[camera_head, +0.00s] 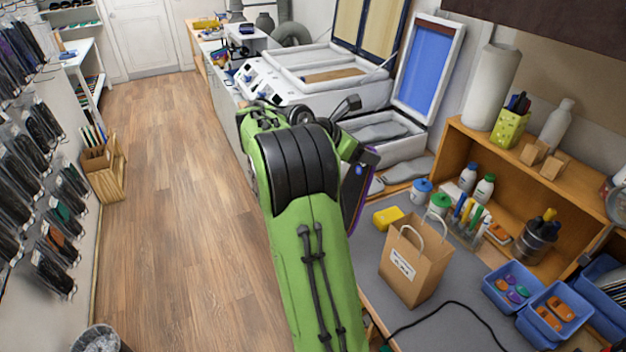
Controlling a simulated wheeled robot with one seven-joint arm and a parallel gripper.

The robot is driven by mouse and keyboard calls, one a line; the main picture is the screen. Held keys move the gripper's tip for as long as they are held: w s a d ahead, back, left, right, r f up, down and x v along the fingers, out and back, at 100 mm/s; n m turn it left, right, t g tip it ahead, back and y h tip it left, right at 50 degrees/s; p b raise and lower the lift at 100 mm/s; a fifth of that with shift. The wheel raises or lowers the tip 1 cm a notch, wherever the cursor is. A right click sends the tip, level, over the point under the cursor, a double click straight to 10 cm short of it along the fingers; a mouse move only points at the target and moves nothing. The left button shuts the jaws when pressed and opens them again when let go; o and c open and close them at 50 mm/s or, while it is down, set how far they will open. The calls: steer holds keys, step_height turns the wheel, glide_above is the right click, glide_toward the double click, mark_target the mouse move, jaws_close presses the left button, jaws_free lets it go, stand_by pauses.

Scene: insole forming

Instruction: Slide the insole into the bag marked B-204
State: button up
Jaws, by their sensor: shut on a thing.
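A brown paper bag (418,280) with two pale handles stands upright on the grey worktop. Its white label bears dark print too small to read for certain. My green and black arm reaches over the left edge of the worktop. My gripper (362,168) is at its far end, mostly hidden by the arm, left of and beyond the bag. It is shut on a dark insole with a purple edge (357,195), which hangs down steeply. The arm hides much of the insole, and it is apart from the bag.
A yellow block (388,217), bottles (439,205) and a marker holder (468,218) stand behind the bag. Blue bins (511,287) are at right, and a black cable (450,306) crosses the front. Grey insoles (408,168) lie near the white press (310,92).

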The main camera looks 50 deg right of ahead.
steer(key=s+d+r+m+g+h+p, duration=0.2)
steer(key=s+r+g+h, duration=0.1)
steer(key=s+r, duration=1.2)
step_height(320, 180, down, 24)
steer(key=s+b, duration=0.1)
steer(key=b, duration=0.9)
steer(key=shift+f, duration=0.15)
steer(key=shift+s, duration=0.15)
